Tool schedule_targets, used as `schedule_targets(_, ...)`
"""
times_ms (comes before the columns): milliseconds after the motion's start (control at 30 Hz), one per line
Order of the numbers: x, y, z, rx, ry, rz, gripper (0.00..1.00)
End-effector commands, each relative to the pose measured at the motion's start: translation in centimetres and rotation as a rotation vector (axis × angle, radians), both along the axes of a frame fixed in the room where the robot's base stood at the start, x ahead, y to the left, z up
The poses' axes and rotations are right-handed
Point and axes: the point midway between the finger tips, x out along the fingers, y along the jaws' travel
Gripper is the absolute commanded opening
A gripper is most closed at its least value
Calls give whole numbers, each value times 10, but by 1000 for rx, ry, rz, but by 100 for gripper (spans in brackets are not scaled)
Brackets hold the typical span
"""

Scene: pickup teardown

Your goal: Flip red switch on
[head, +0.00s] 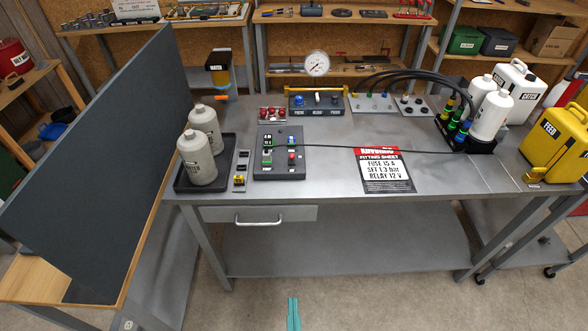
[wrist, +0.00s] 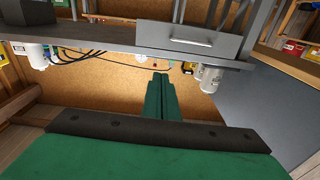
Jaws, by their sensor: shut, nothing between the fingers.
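A dark grey control panel (head: 278,172) lies on the metal workbench. It carries green parts on its left side and a small red switch (head: 291,155) on its right side. The switch is too small for me to tell its position. My gripper (head: 293,313) shows as teal fingers at the bottom of the head view, low in front of the bench and well apart from the panel. In the wrist view its green fingers (wrist: 160,84) are together and empty. I cannot make out the switch clearly there.
Grey bottles (head: 198,160) stand in a black tray left of the panel, beside a tall dark partition (head: 100,160). A thin black cable runs right from the panel past a printed sheet (head: 384,170). A drawer handle (head: 260,220) sticks out at the bench front.

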Motion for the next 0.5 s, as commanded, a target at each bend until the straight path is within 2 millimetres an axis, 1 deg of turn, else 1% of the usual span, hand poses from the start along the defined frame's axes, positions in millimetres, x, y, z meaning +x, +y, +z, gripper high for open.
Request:
schedule_targets(33, 15, -1, 2, -3, -26, 3, 0)
schedule_targets(233, 65, -5, 7, -6, -101, 25, 0)
schedule_targets(500, 135, -13, 21, -16, -189, 61, 0)
